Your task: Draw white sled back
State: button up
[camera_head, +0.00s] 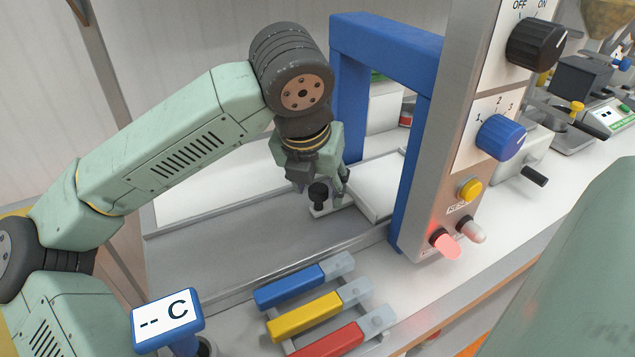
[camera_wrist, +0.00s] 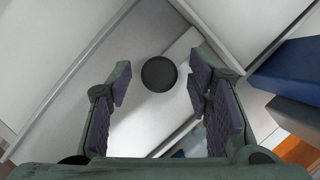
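The white sled (camera_head: 378,190) sits on the grey rail bed under the blue arch. A bracket with a black knob (camera_head: 319,192) sticks out from its left side. My gripper (camera_head: 325,182) is at the knob, pointing down. In the wrist view the gripper (camera_wrist: 160,105) has its two fingers spread wide, with the round black knob (camera_wrist: 159,74) in the gap between them. Neither finger visibly touches the knob. Part of the sled also shows at the upper right of the wrist view (camera_wrist: 240,25).
The blue arch (camera_head: 390,45) stands over the rails, beside a grey control panel (camera_head: 450,150) with knobs, a yellow button and lamps. Blue, yellow and red handles (camera_head: 305,316) lie in front. A "-- C" display (camera_head: 167,321) stands at lower left. The rail bed (camera_head: 240,250) is bare on the left.

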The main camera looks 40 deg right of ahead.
grip_shut()
dwell(0.4)
